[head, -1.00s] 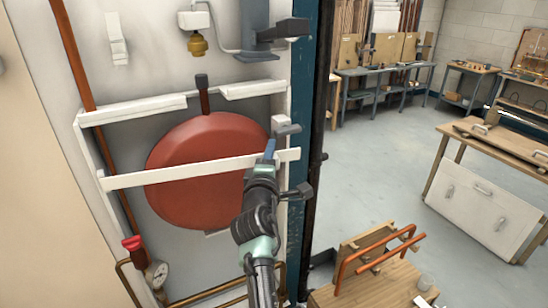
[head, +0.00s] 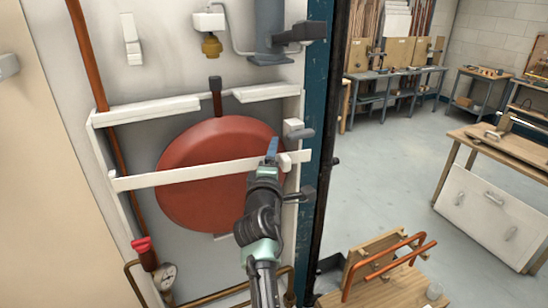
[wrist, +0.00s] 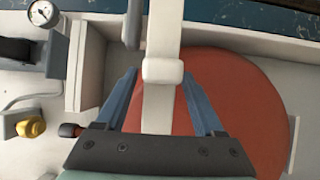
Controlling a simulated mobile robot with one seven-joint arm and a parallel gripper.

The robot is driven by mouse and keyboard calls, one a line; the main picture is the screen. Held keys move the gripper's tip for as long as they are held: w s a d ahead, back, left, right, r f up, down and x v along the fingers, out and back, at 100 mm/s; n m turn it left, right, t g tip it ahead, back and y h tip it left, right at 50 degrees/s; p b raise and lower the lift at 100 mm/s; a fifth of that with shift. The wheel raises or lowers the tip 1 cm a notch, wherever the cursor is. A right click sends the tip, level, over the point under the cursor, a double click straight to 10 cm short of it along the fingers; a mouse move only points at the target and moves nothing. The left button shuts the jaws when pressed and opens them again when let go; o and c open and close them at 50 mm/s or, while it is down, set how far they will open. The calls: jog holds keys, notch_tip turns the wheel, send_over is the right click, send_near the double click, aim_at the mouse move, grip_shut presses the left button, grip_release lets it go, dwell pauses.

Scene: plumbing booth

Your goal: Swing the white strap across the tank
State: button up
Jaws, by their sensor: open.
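The white strap (head: 190,176) spans the front of the round red tank (head: 215,140), rising slightly from the left rail to the right post. Its right end (head: 300,157) lies at the right post, just below a grey latch-like piece (head: 300,134). My gripper (head: 271,150) is at the strap's right part, over the tank's right edge. In the wrist view, its blue fingers (wrist: 160,102) are open, one on each side of the strap (wrist: 163,105), with visible gaps. A thicker white block (wrist: 162,71) sits on the strap just beyond the fingertips. Contact with the strap cannot be seen.
A gauge (head: 164,276) and red valve (head: 141,246) are at lower left. A blue post (head: 318,100) bounds the booth at right. A wooden stand with copper pipe (head: 385,262) is lower right.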

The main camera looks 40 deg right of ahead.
jog(key=b+v, duration=0.3)
jog(key=v, duration=1)
jog(key=shift+c, duration=0.2)
